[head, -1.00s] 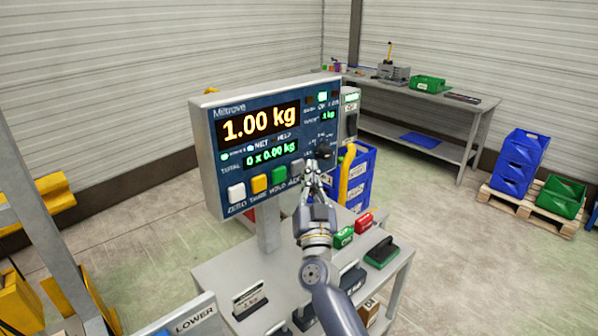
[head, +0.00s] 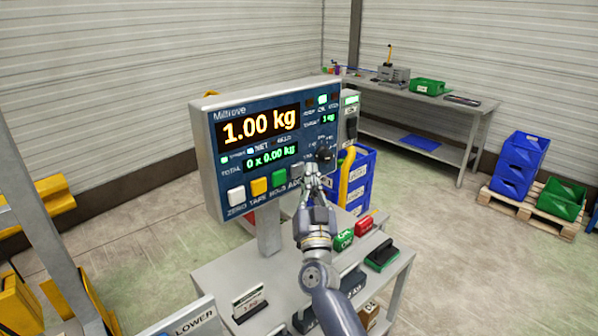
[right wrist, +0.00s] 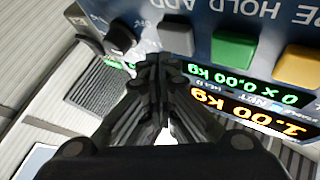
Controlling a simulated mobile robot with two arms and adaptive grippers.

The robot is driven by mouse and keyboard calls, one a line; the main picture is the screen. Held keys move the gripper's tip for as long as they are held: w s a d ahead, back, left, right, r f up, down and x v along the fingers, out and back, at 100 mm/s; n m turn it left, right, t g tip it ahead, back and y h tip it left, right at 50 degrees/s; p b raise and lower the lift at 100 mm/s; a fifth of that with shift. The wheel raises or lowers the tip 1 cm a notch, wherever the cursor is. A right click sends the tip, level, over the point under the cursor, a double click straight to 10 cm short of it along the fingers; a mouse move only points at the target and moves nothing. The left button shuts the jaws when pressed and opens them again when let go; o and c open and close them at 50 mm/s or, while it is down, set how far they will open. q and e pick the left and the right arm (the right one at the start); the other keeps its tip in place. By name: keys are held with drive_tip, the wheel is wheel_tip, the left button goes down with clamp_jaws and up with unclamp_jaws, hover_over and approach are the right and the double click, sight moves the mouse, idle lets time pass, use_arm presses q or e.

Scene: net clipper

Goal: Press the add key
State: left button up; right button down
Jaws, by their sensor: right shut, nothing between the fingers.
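The scale indicator (head: 212,170) stands on a post and its display reads 1.00 kg, with 0 x 0.00 kg below. Its key row has a white ZERO key (head: 236,195), a yellow TARE key (head: 259,186), a green HOLD key (head: 279,177) and a grey ADD key (head: 297,170). My right gripper (head: 311,172) is shut and empty, just right of the ADD key and partly over its label. In the right wrist view, upside down, the ADD key (right wrist: 176,39) is beside the closed fingertips (right wrist: 158,62); contact cannot be told. My left gripper is out of view.
A black knob (head: 325,154) sits on the panel close to my right fingers. Blue bins (head: 357,180) stand behind; a workbench (head: 440,98) is at the back right.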

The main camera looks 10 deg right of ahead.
drive_tip(key=shift+w, duration=0.1)
idle(0.3)
drive_tip(key=shift+w+a, duration=0.25)
drive_tip(key=shift+w+a, duration=0.2)
drive_tip(key=shift+w, duration=0.15)
idle(0.8)
drive_tip(key=shift+s, duration=0.1)
drive_tip(key=shift+s+d+p, duration=0.4)
drive_tip(key=shift+s+d, duration=0.05)
drive_tip(key=shift+s, duration=0.2)
drive_tip(key=s+d+p, duration=0.1)
drive_tip(key=s, duration=0.1)
drive_tip(key=s+d+p, duration=0.1)
drive_tip(key=s+p, duration=0.1)
drive_tip(key=shift+d, duration=0.4)
